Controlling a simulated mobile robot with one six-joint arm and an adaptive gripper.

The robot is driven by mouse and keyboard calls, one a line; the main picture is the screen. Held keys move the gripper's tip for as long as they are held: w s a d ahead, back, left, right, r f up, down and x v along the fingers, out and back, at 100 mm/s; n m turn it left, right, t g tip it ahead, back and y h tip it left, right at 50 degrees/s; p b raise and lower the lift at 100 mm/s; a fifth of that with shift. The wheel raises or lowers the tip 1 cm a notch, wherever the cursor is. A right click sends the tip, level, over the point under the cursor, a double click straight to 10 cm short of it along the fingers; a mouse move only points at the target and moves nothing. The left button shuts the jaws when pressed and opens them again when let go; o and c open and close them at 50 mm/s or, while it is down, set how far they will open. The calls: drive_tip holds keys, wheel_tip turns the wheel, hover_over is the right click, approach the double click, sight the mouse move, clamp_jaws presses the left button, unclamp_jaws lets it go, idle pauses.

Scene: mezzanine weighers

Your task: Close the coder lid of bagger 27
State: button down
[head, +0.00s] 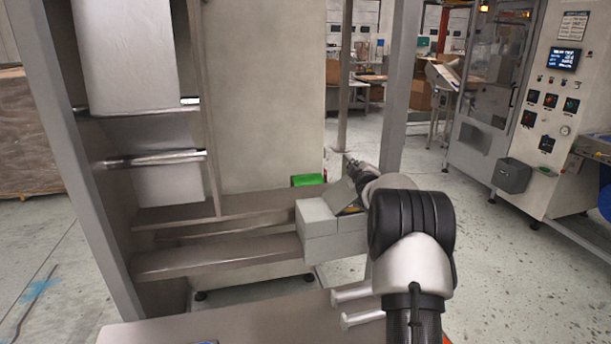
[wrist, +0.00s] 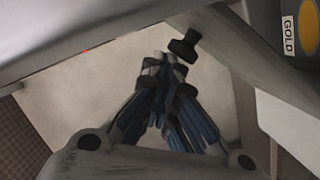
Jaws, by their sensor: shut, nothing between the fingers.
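The coder is a light grey box (head: 318,222) on the front of the bagger frame, low and right of centre in the head view. A grey-beige panel, apparently its lid (head: 340,198), stands tilted up on the box, so it looks open. My gripper (head: 350,168) is just behind and above this panel, partly hidden by my arm. In the wrist view my gripper (wrist: 164,80) is shut and empty, its fingertips close to a black knob (wrist: 184,47); I cannot tell whether they touch. No number 27 is readable.
A green block (head: 307,180) lies behind the coder. A grey post (head: 402,85) rises behind my arm. Open floor (head: 510,270) lies to the right.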

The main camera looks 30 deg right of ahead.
drive_tip(key=shift+s+d+f, duration=0.2)
drive_tip(key=shift+d+f, duration=0.35)
drive_tip(key=shift+d, duration=0.3)
